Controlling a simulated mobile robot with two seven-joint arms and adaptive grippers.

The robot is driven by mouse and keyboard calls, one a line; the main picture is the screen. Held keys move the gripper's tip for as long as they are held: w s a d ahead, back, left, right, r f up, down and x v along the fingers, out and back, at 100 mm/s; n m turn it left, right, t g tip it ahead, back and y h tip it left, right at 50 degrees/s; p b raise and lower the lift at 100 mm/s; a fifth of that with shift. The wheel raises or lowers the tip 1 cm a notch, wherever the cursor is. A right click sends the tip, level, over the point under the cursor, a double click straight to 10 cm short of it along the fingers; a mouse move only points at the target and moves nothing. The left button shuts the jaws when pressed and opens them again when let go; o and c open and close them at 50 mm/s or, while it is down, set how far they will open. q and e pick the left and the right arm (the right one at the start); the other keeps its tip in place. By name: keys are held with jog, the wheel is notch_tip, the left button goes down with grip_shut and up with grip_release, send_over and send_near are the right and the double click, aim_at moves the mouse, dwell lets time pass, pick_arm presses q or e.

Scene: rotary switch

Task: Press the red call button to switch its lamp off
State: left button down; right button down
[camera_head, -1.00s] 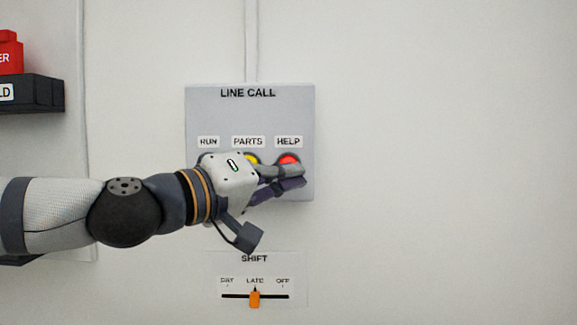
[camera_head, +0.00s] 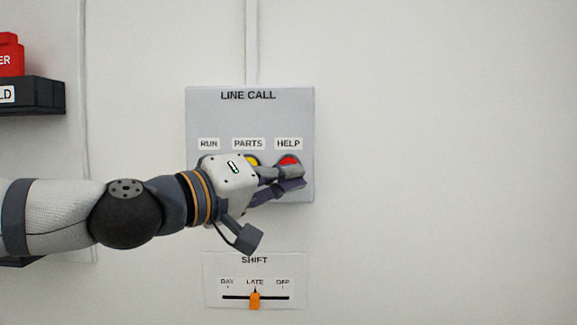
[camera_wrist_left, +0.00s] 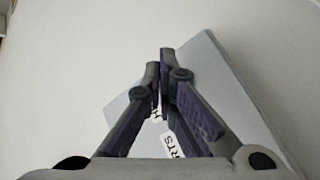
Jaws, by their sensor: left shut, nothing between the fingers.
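The red call button (camera_head: 289,160) is under the HELP label on the grey LINE CALL box (camera_head: 250,120). Its face is a plain, duller red, with no bright glow. My left gripper (camera_head: 300,177) is shut and empty. Its fingertips overlap the lower part of the red button in the head view; I cannot tell whether they touch it. In the left wrist view the left fingers (camera_wrist_left: 163,60) come together in front of the grey box, and the red button is hidden there. My right gripper is not in view.
A yellow button (camera_head: 254,160) under PARTS is partly covered by my left gripper, and the button under RUN is mostly hidden. Below is a SHIFT slider (camera_head: 255,299) with an orange knob at LATE. A dark shelf (camera_head: 35,95) is at far left. The wall at right is clear.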

pick_arm(q)
jog(key=shift+s, duration=0.1)
